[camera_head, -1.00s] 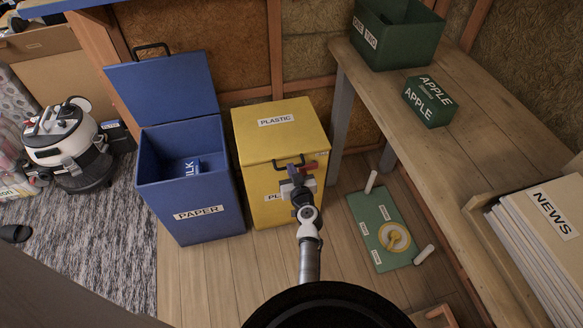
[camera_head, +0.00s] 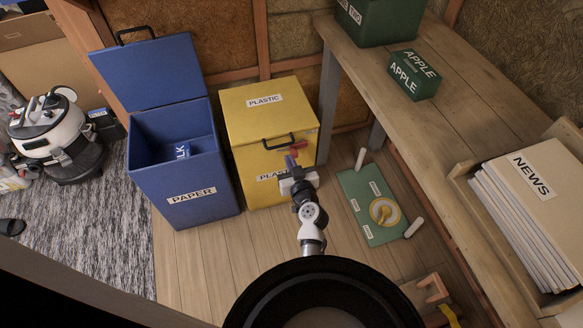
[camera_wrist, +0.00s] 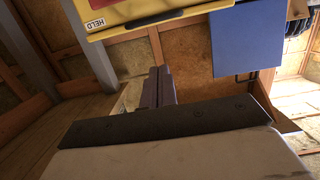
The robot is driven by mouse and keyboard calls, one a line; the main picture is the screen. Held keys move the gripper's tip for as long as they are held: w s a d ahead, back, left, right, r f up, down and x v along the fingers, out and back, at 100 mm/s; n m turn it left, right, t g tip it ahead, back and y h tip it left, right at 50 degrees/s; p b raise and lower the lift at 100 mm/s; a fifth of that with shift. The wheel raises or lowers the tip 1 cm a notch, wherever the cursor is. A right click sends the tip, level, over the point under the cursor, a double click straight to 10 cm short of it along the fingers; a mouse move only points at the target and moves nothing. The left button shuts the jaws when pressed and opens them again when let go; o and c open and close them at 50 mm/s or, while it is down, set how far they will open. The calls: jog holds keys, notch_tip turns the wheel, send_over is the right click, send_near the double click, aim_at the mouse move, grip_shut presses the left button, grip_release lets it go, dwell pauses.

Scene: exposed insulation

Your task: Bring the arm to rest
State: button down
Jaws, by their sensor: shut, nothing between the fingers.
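My gripper (camera_head: 290,160) is in front of the yellow plastic bin in the head view, at the end of my raised arm. Its fingers are together and hold nothing. In the wrist view, the shut fingers (camera_wrist: 158,85) point toward the insulated wall. I cannot tell from the head view how far the fingertips are from the bin's front.
The yellow bin (camera_head: 240,120) has its lid shut. The blue paper bin (camera_head: 165,180) to its left is open, with a milk carton (camera_head: 183,150) inside. A wooden workbench (camera_head: 450,125) stands right. A green board (camera_head: 357,207) lies on the floor.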

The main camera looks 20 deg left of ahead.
jog(key=shift+s+d, duration=0.4)
jog(key=shift+s, duration=0.2)
